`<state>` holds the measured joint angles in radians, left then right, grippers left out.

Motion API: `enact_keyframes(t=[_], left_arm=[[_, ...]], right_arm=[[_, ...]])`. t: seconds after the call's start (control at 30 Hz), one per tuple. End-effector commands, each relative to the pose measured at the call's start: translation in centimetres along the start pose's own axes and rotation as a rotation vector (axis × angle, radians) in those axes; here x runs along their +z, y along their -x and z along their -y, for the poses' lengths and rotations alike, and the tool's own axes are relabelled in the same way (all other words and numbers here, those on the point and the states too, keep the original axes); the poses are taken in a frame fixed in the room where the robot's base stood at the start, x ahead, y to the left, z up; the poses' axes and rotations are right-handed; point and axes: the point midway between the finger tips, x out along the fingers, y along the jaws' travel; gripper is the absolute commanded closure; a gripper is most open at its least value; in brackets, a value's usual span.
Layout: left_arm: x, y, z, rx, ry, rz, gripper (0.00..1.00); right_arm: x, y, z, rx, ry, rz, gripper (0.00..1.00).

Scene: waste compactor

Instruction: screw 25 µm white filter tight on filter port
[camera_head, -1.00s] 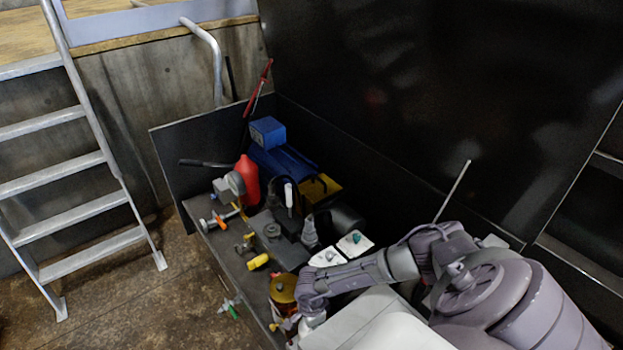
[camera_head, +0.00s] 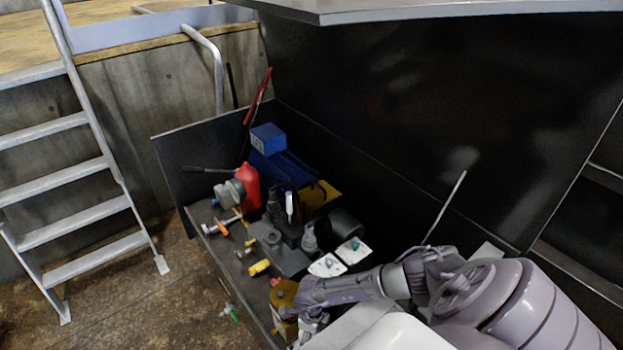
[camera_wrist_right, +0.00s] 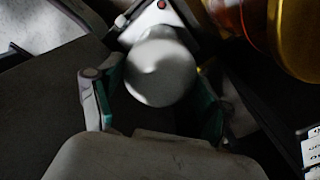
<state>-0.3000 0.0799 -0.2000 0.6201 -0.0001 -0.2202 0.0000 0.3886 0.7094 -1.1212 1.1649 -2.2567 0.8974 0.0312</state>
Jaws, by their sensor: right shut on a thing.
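In the wrist view a pale round piece, which looks like the white filter (camera_wrist_right: 160,68), sits between the green-edged fingers of my right gripper (camera_wrist_right: 152,98). The gripper is shut on it. A light square plate lies just beyond the filter, and I cannot tell whether the two touch. The filter port is not clearly visible; the filter and gripper hide what lies under them. In the head view my right gripper (camera_head: 312,326) points down at the near end of the bench beside a golden container (camera_head: 284,292). The filter cannot be made out there. My left gripper is not in view.
The bench holds a red bottle (camera_head: 248,186), a blue machine (camera_head: 284,166), a yellow part (camera_head: 260,267) and two white cards with small items (camera_head: 353,250). A dark wall runs behind. A ladder (camera_head: 75,170) stands at left over open floor.

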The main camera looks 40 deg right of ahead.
Motion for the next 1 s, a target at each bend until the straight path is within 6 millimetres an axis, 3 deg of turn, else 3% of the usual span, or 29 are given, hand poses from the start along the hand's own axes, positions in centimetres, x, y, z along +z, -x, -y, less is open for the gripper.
enact_keyframes(t=[0.13,0.47,0.8,1.0], left_arm=[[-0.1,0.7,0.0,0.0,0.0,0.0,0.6],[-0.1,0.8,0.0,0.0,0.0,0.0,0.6],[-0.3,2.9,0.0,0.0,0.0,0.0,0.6],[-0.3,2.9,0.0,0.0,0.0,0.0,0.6]], right_arm=[[0.1,0.1,0.0,0.001,-0.115,0.002,0.64],[0.1,0.1,0.0,0.001,-0.14,0.002,0.64],[0.1,0.2,-0.1,0.003,-0.531,0.003,0.64],[0.1,-0.1,-0.1,0.002,-0.576,0.003,0.64]])
